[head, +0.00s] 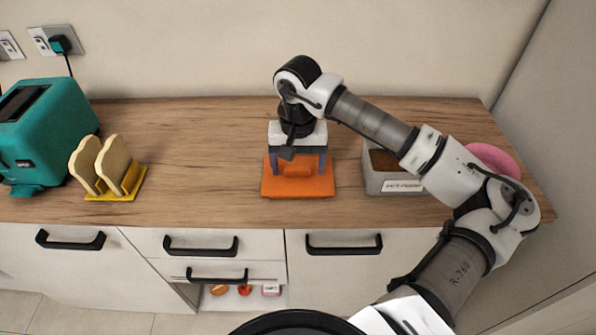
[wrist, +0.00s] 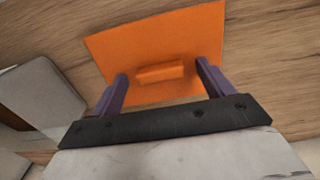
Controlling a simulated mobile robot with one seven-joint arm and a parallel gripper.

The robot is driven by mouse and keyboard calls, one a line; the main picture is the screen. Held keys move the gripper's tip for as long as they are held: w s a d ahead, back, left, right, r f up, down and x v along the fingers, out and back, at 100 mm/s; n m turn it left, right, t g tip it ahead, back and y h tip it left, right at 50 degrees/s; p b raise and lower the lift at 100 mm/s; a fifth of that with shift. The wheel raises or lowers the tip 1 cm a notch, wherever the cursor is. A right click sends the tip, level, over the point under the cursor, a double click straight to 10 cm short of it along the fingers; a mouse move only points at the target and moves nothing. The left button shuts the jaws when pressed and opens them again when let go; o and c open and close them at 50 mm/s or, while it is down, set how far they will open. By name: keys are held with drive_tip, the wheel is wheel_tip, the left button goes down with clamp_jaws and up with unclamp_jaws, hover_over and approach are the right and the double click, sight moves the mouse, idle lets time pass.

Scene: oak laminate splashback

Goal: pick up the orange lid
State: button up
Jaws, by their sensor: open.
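The orange lid (head: 298,189) is a flat square plate with a raised bar handle, lying on the wooden counter near its front edge in the head view. It also shows in the wrist view (wrist: 185,35), with its handle (wrist: 160,73) in the middle. My gripper (head: 298,168) is over the lid, pointing down. In the wrist view my gripper (wrist: 162,76) is open, with one purple finger on each side of the handle. The fingers look apart from the handle, and nothing is held. Whether the fingertips touch the lid, I cannot tell.
A grey labelled container (head: 384,184) stands right of the lid, with a pink round object (head: 493,157) beyond it. A teal toaster (head: 45,130) and a yellow rack (head: 117,190) with bread slices stand at the left. Counter between rack and lid is clear. A drawer below stands partly open.

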drive_tip(key=c, duration=1.1)
drive_tip(key=shift+o, duration=0.2)
drive_tip(key=shift+r, duration=0.1)
